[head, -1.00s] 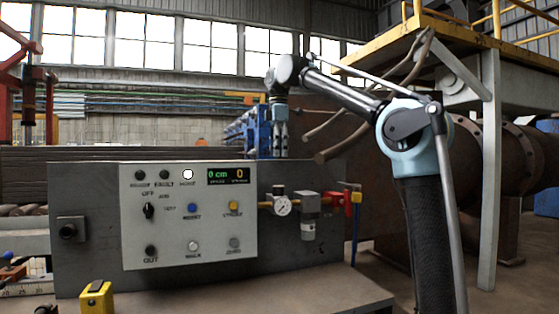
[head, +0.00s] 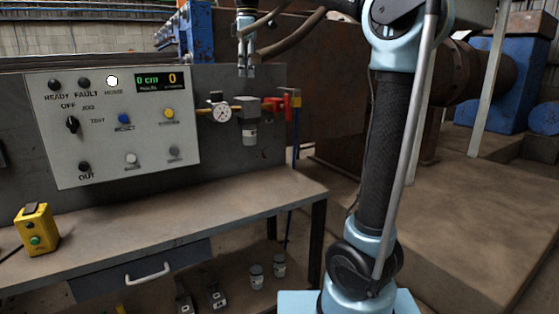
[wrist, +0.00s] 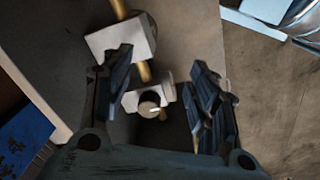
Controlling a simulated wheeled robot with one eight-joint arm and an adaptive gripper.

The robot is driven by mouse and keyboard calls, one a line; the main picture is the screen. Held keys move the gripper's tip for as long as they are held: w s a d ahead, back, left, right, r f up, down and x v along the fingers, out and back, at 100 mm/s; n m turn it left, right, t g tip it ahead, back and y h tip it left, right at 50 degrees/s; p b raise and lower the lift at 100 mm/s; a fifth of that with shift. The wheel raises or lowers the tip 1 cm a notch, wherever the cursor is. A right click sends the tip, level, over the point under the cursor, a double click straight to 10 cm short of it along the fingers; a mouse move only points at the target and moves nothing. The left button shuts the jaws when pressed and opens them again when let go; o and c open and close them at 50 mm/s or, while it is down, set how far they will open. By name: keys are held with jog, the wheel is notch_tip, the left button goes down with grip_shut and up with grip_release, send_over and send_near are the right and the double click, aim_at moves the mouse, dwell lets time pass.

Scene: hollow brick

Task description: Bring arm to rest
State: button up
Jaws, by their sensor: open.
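Below and between the fingers the wrist view shows pale blocky fittings on a brass pipe (wrist: 144,72). My arm rises from its light blue base at the lower right of the head view, and its upper part runs out of the top of the picture.
A control panel (head: 115,125) stands on the bench (head: 180,212), with a gauge (head: 220,113) and a red valve handle (head: 283,104) beside it. A yellow button box (head: 37,230) sits at the left. A drawer (head: 140,270) is below. The bench's right part is clear.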

jog(key=s+d+f+m, duration=0.4)
jog(key=d+f, duration=0.5)
jog(key=d, duration=0.1)
jog(key=s+d+f+m, duration=0.4)
jog(key=d+f+m, duration=0.1)
jog(key=d+f, duration=0.45)
jog(key=s+d+f+m, duration=0.3)
jog(key=s+f, duration=0.2)
jog(key=f, duration=0.4)
jog(key=s+d+f+m+t, duration=0.1)
jog(key=s+d+f+m, duration=0.2)
jog(key=f, duration=0.6)
jog(key=s+d+f+m, duration=0.3)
jog(key=s+d+f, duration=0.1)
jog(key=s+f, duration=0.3)
notch_tip(320, 180, down, 3)
jog(key=shift+s+d+r+t, duration=0.1)
jog(key=shift+s+d+t, duration=0.1)
jog(key=shift+s+t, duration=0.15)
jog(key=c, duration=0.5)
jog(key=shift+a, duration=0.1)
